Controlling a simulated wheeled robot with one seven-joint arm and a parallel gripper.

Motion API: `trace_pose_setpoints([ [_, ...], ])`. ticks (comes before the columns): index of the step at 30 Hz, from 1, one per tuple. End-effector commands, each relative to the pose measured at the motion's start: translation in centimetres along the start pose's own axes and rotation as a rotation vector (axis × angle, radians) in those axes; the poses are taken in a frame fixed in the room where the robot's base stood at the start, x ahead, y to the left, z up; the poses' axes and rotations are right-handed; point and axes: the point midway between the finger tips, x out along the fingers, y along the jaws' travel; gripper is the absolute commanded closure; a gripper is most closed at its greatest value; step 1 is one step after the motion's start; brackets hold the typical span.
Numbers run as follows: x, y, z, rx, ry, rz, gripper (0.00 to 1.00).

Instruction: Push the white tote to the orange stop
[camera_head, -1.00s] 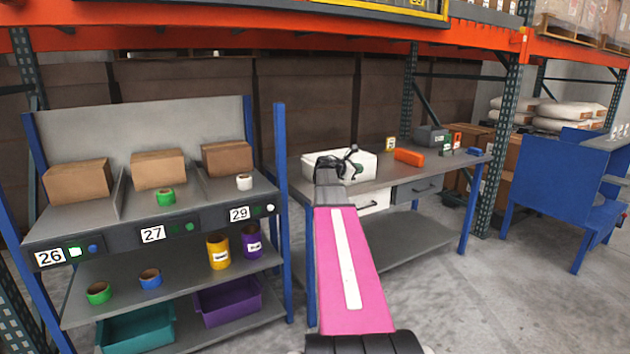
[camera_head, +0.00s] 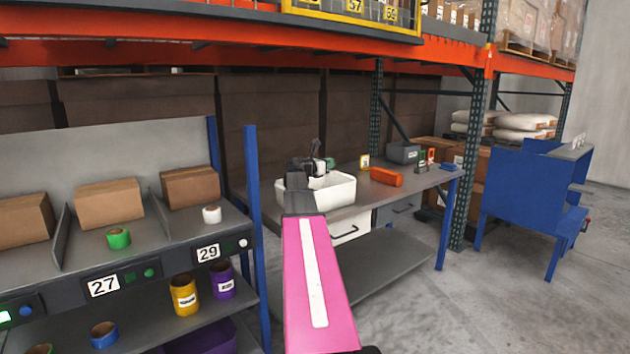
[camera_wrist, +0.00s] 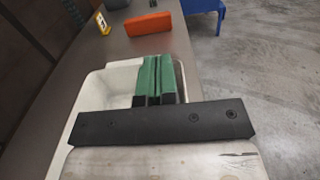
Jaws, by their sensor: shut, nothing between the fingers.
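The white tote (camera_head: 335,193) stands on the left part of the grey workbench; it also shows in the wrist view (camera_wrist: 93,93). The orange stop (camera_head: 386,176) lies on the bench to the right of the tote, with bare bench between them. In the wrist view the stop (camera_wrist: 150,24) is beyond the tote. My gripper (camera_wrist: 158,62) has green fingers, is shut and empty, and is over the tote's opening. In the head view my gripper (camera_head: 324,164) is partly hidden by my arm. I cannot tell whether the fingers touch the tote's wall.
A yellow-framed card (camera_head: 364,161) stands behind the stop. A grey bin (camera_head: 403,152) and small items are at the bench's far right. A rack with cartons (camera_head: 109,203) and tape rolls stands left, its blue post (camera_head: 251,215) near the bench.

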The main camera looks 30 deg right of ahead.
Motion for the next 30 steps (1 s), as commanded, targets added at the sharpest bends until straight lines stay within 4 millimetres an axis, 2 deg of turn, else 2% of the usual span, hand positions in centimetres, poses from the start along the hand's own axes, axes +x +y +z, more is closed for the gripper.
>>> trace_pose_setpoints([
  [30,-19.1,-0.1,0.0,0.001,0.0,0.003,1.0],
])
